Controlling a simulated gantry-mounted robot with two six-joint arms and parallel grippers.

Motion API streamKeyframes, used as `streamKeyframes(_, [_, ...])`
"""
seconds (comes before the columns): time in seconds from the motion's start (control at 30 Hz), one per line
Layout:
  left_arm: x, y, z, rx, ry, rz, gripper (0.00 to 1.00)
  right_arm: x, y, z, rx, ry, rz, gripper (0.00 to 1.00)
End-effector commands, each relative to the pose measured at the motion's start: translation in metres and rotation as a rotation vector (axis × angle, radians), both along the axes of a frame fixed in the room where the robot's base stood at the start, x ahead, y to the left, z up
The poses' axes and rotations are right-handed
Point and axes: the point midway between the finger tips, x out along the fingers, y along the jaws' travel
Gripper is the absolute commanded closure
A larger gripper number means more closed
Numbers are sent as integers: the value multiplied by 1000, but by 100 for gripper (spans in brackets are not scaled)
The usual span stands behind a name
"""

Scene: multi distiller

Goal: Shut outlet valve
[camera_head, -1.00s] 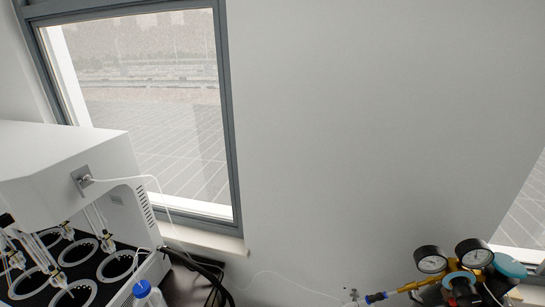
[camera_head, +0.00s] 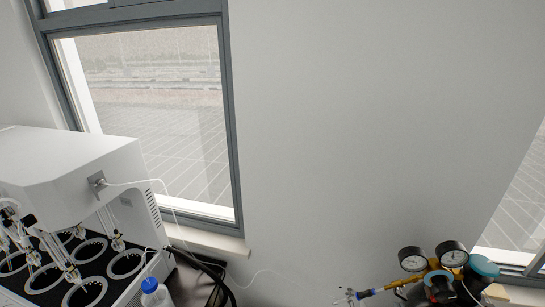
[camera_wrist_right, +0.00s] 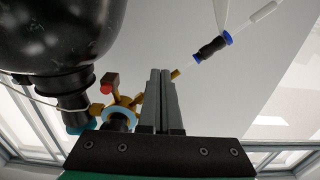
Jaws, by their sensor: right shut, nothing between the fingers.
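The gas regulator at the lower right of the head view has two round dials, a left gauge (camera_head: 412,259) and a right gauge (camera_head: 452,254), on brass fittings. A line runs left from it to a blue-ended fitting (camera_head: 366,293). In the right wrist view a black fitting with blue ends (camera_wrist_right: 212,47) sits on a pale tube beyond the fingers. Brass fittings with a red-ended part (camera_wrist_right: 108,84) lie just left of the fingers. My right gripper (camera_wrist_right: 160,72) is shut and empty; I cannot tell whether it touches the brass parts. I cannot make out which part is the outlet valve. My left gripper is out of view.
A white distiller (camera_head: 75,170) with several round heater wells stands at the left, beside a blue-capped bottle (camera_head: 150,285). A large dark rounded body (camera_wrist_right: 60,35) crowds the left of the wrist view. The wall between window and regulator is bare.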

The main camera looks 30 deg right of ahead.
Motion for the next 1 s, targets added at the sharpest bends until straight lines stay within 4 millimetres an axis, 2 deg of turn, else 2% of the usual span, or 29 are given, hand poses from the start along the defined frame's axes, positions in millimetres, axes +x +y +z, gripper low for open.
streamKeyframes(1.0, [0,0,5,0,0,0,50,3,-2,8,-1,-1,0,100])
